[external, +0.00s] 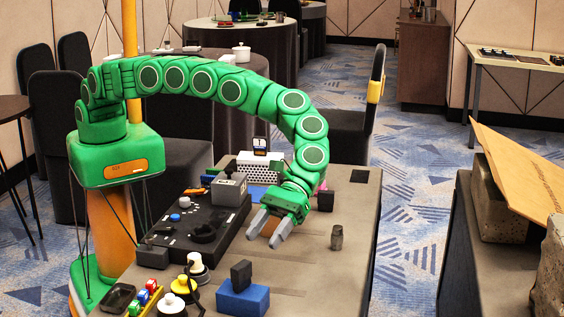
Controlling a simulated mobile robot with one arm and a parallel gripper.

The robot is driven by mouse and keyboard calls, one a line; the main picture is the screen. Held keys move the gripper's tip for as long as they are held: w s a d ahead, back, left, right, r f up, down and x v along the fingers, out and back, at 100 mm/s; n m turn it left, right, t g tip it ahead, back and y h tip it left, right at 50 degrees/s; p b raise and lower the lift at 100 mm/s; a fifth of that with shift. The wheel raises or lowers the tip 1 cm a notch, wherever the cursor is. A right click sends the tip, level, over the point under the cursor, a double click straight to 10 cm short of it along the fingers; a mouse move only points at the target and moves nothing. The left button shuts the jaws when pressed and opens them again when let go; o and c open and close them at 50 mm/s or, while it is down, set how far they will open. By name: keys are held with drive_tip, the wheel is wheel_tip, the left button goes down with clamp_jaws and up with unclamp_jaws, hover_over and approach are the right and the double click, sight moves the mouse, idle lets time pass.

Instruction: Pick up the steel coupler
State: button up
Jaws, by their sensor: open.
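A small dark grey metal cylinder (337,237), which looks like the steel coupler, stands upright on the grey table (335,275), right of the middle. My gripper (261,241) hangs from my green arm over the table, to the left of the cylinder and apart from it. Its two grey fingers are spread and point down and to the left, with nothing seen between them. The exact height of the fingertips above the table cannot be told from this view.
A black control panel (178,245) lies left of my gripper. A blue block (242,299) with a dark piece on top stands at the front. A white perforated box (256,165) stands behind. The tabletop around the cylinder is mostly clear, and the right edge is near it.

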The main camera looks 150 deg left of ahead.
drive_tip(key=shift+o, duration=0.5)
